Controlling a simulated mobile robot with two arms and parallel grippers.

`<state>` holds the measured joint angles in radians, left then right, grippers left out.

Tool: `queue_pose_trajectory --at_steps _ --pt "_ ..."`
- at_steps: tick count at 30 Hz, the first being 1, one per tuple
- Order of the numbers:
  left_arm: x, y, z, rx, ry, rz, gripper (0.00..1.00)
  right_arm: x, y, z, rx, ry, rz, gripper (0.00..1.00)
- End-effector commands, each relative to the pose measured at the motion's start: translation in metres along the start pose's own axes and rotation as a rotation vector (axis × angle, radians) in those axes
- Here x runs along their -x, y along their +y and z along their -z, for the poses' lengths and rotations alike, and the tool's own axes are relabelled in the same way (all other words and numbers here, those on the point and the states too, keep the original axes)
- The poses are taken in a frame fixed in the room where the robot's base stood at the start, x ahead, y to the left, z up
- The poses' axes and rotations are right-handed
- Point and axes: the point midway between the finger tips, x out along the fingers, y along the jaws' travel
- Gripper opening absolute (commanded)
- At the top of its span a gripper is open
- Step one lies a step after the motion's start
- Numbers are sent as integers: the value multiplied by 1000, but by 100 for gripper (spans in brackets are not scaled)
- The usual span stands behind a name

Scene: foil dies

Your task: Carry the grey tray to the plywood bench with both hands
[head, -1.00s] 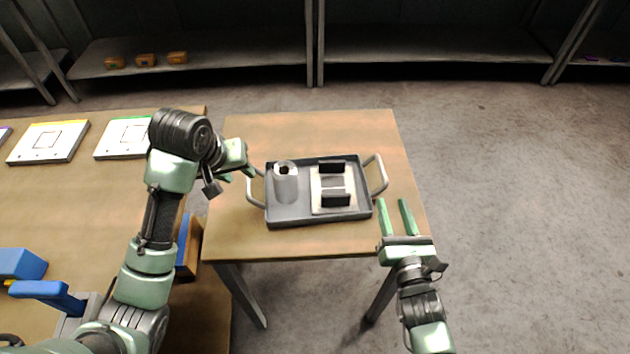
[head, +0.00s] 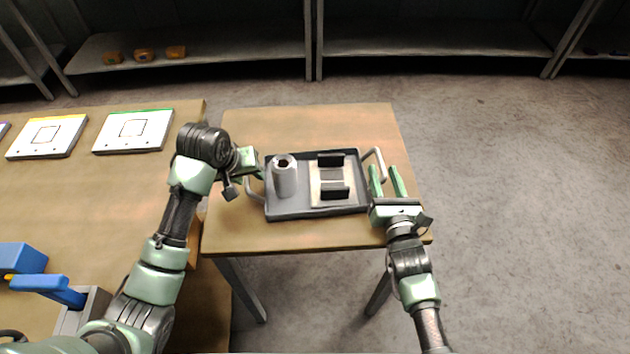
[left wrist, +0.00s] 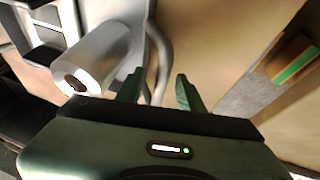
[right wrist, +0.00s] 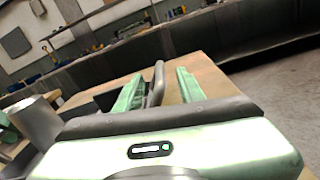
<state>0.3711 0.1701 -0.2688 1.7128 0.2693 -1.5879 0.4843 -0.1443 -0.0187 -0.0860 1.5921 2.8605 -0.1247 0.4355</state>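The grey tray (head: 290,211) lies on a small wooden table. It carries a grey roll or cylinder (head: 285,178) at its left and a light plate with two black blocks (head: 331,176) at its right. My left gripper (head: 258,170) is at the tray's left handle (head: 254,190); in the left wrist view its open fingers (left wrist: 158,92) have the handle bar (left wrist: 160,50) between them. My right gripper (head: 385,180) is at the right handle (head: 377,160); in the right wrist view its fingers (right wrist: 160,90) are open, with the handle bar (right wrist: 157,82) between them, nearer the left finger.
A wooden bench (head: 80,210) stands close on the left, with flat white panels (head: 134,131) and a blue clamp-like thing (head: 48,288). Grey shelving (head: 200,52) with small orange items runs along the back. The floor at right is clear.

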Motion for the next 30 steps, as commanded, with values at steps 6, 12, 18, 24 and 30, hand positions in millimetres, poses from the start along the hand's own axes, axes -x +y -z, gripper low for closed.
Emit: queue_pose_trajectory --at_steps 6,12,18,24,30 --pt "0 0 0 0 0 0 27 0 0 0 -1 0 0 28" --pt "0 0 0 0 0 1 0 0 0 0 0 0 1 0" --pt "0 -1 0 0 0 3 0 0 -1 0 1 1 2 0" --pt "0 -2 0 1 0 4 0 1 -2 1 3 2 3 0" --pt "0 -2 0 1 0 6 0 1 -3 1 4 3 4 0"
